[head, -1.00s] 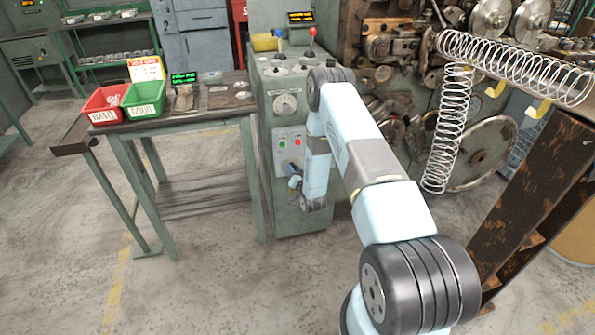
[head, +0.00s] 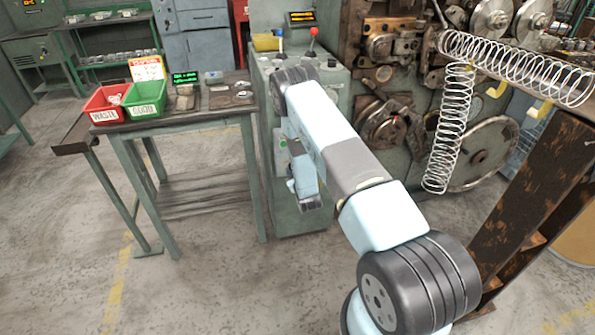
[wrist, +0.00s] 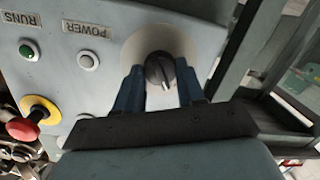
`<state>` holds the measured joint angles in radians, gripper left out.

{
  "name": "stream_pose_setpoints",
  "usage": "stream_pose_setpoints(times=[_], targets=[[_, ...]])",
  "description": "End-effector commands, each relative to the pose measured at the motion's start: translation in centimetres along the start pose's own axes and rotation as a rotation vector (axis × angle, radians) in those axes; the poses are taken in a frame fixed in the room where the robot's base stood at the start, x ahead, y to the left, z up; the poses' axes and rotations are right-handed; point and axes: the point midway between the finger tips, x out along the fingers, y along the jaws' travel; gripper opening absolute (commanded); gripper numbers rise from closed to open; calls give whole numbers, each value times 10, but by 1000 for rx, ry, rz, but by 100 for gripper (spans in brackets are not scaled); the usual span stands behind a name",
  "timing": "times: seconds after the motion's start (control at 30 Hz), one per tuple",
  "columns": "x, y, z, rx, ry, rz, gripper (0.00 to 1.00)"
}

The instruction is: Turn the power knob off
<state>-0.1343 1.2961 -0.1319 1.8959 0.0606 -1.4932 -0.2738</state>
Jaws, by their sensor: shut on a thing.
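The black power knob (wrist: 160,69) sits on a pale round plate on the grey panel in the wrist view, with a white pointer line on it. My gripper (wrist: 160,84) has its blue fingers on either side of the knob and is shut on it. A POWER label (wrist: 86,29) reads upside down beside it, above a small white lamp (wrist: 88,61). In the head view my gripper (head: 292,185) is at the front of the green-grey control cabinet (head: 290,222); the knob is hidden there.
The wrist view shows a red emergency button (wrist: 22,129) on a yellow base and a green RUNS button (wrist: 28,51). A bench (head: 190,118) with red (head: 105,106) and green (head: 145,98) bins stands left.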

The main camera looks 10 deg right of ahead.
Motion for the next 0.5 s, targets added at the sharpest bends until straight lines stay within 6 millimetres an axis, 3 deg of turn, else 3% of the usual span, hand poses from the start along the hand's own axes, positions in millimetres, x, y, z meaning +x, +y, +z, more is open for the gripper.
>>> stream_pose_setpoints(times=[0.5], targets=[[-1,-3,2,-192,-17,14,8]])
